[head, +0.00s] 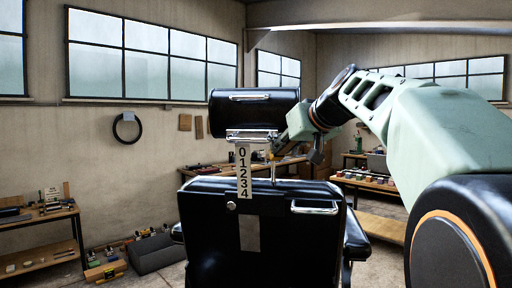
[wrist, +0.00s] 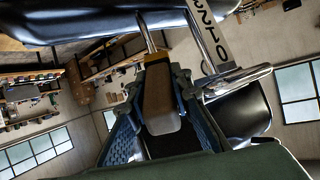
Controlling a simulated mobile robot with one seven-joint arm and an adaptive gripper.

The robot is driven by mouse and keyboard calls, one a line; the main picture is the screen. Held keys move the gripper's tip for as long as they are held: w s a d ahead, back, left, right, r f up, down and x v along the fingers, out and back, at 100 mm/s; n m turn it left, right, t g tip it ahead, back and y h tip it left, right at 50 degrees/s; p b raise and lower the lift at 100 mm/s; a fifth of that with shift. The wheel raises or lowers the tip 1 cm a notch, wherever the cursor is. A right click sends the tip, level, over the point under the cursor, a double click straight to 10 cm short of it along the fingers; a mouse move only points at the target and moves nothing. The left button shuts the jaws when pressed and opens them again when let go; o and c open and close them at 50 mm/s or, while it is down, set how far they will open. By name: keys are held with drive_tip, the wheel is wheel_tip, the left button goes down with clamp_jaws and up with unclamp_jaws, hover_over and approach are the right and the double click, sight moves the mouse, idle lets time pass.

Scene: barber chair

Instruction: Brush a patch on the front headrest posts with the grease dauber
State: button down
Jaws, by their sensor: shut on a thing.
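The black headrest (head: 254,110) stands above the chair's backrest (head: 210,220). A bright metal post (head: 273,171) shows between them, beside a strip numbered 0 to 4 (head: 243,170). The wrist view looks upside down, with two posts, one at the middle (wrist: 147,32) and one beside the strip. My gripper (wrist: 155,78) is shut on the grease dauber (wrist: 160,100), a brown-grey block with a yellowish end. That end is at the middle post; I cannot tell whether it touches. No grease patch can be made out.
A metal bracket (wrist: 240,80) under the headrest is close to my gripper. A workbench (head: 290,168) stands behind the chair, and shelves (head: 368,184) stand to the right. A low bench (head: 40,240) and a grey bin (head: 153,254) are at the left.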

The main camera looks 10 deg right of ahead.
drive_tip(key=shift+a+r, duration=0.1)
drive_tip(key=shift+r, duration=0.45)
drive_tip(key=shift+s+a+f+b, duration=0.1)
drive_tip(key=shift+s+a+b, duration=0.3)
drive_tip(key=shift+s+b, duration=0.2)
drive_tip(key=s, duration=0.1)
drive_tip(key=s+a, duration=0.1)
drive_tip(key=s+r, duration=0.1)
drive_tip(key=s, duration=0.1)
drive_tip(key=shift+a+b, duration=0.2)
drive_tip(key=shift+b, duration=0.2)
drive_tip(key=shift+s+r, duration=0.1)
drive_tip(key=s, duration=0.1)
drive_tip(key=s+a+b, duration=0.1)
drive_tip(key=shift+s+r, duration=0.15)
drive_tip(key=shift+s, duration=0.2)
